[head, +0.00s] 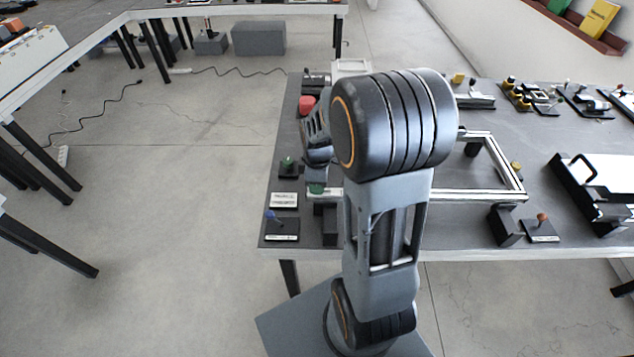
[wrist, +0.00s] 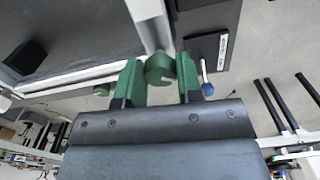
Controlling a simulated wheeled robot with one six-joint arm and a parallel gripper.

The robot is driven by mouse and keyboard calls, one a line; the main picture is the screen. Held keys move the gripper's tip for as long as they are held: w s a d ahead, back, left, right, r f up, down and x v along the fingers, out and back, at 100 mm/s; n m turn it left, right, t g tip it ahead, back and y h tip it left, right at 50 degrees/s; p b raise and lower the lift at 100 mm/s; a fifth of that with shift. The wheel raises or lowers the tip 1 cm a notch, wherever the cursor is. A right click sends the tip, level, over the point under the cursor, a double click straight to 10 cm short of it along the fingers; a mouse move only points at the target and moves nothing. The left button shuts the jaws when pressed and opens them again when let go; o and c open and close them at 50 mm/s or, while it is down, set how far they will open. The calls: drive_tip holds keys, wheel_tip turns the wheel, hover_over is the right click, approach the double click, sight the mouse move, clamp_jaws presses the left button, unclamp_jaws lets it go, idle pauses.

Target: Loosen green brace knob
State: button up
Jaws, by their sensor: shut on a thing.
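The green brace knob (wrist: 160,66) is a round green knob with a pale mark, at the end of a silver frame bar (wrist: 148,16) in the wrist view. My gripper (wrist: 158,76) has green fingers, one on each side of the knob, and is shut on it. In the head view my arm hides most of the gripper. A small green patch (head: 316,188) shows below it at the left corner of the silver frame (head: 462,196); I cannot tell whether it is knob or fingertip.
A blue-tipped lever (head: 270,215) stands near the table's front left corner, close to my right finger in the wrist view (wrist: 204,88). Another green knob (head: 288,162) and a red knob (head: 307,105) stand along the left edge. An orange-tipped lever (head: 542,217) stands right.

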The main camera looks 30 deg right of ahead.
drive_tip(key=shift+w+r+n, duration=0.1)
drive_tip(key=shift+n, duration=0.8)
drive_tip(key=o, duration=0.9)
wheel_tip(320, 180, up, 14)
drive_tip(key=shift+f, duration=0.15)
idle(0.4)
